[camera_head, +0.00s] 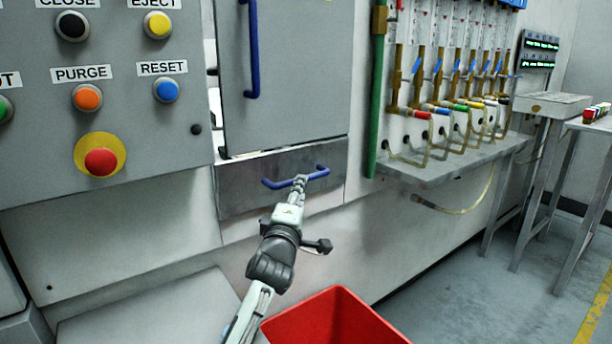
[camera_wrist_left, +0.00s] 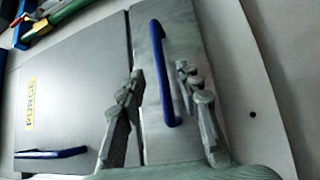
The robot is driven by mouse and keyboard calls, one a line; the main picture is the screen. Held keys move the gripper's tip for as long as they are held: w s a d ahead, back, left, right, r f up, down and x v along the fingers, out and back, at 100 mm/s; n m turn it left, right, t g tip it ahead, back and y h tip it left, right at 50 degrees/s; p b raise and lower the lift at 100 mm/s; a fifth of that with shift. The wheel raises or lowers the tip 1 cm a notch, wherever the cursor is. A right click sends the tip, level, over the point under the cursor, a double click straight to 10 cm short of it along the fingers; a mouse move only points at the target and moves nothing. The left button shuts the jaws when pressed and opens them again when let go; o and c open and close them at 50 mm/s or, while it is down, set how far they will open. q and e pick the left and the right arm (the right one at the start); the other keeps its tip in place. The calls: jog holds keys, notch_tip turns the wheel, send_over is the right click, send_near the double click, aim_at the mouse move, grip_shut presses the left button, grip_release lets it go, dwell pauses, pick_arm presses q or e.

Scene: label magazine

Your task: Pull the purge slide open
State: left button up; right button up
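The purge slide (camera_head: 240,196) is a low bare-metal front below the grey door, flush as far as I can tell. It bears a blue bar handle (camera_head: 272,184), horizontal in the head view. My left gripper (camera_head: 300,182) reaches up to the handle's right half. In the left wrist view the handle (camera_wrist_left: 160,65) runs between the two spread fingers of my left gripper (camera_wrist_left: 163,95), with a gap on each side. The slide front (camera_wrist_left: 153,125) shows behind it. My right gripper is in neither view.
The grey door (camera_head: 300,75) above has its own vertical blue handle (camera_head: 252,50). A button panel (camera_head: 40,150) stands at left. A red bin (camera_head: 335,318) sits below my left arm.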

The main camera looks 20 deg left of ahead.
pick_arm(q)
jog(key=w, duration=0.6)
jog(key=shift+a+r, duration=0.4)
grip_shut()
